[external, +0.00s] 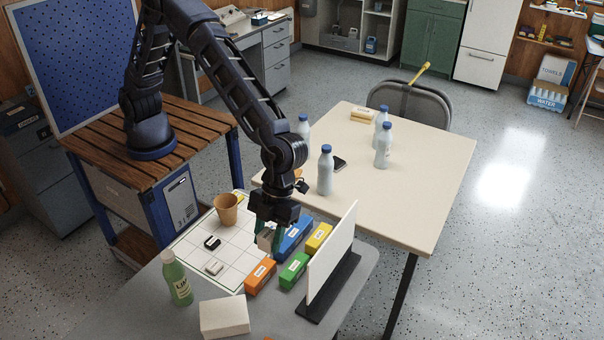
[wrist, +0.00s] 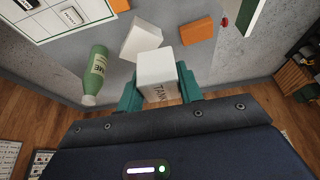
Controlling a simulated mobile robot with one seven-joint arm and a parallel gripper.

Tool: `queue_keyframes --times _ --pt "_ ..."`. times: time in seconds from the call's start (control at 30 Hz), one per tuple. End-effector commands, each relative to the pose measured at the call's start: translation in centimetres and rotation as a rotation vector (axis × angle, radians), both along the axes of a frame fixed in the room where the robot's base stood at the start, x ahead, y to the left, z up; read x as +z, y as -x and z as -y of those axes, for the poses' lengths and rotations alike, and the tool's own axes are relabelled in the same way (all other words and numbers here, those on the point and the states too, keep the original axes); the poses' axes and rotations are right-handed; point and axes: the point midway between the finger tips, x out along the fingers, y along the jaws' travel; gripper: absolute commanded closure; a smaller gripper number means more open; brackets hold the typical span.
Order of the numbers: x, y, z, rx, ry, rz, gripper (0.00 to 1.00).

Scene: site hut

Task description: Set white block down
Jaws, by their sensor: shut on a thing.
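My gripper (external: 268,238) is shut on a white block (wrist: 157,68), which has dark lettering on its near face. The green fingers (wrist: 160,97) press on its two sides in the wrist view. In the external view the held block (external: 265,240) is partly hidden by the fingers, above the grey table beside the blue block (external: 295,236) and behind the orange block (external: 260,276). I cannot tell its exact height above the table. A second white block (external: 224,317) lies at the table's front; it also shows in the wrist view (wrist: 140,36).
Green (external: 294,270) and yellow (external: 318,238) blocks lie beside an upright white panel (external: 333,252). A green bottle (external: 177,280) stands at the left. A gridded white board (external: 235,254) bears a tan cup (external: 226,210) and small pieces. Bottles (external: 325,172) stand on the cream table (external: 420,180).

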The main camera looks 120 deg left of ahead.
Motion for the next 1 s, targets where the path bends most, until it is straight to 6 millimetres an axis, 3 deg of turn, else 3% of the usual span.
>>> queue_keyframes --times 0.1,0.33,0.47,0.7,1.0 --pt "2.2 -0.1 -0.1 0.001 0.001 0.002 0.88" --pt "1.7 -1.7 -4.7 0.131 0.0 -0.001 0.88" --pt "1.6 -2.8 -8.4 0.234 0.0 0.0 0.88" --pt "1.5 -4.9 -18.2 0.497 0.0 0.001 0.88" --pt "1.4 -5.8 -31.3 0.846 0.0 0.0 0.88"
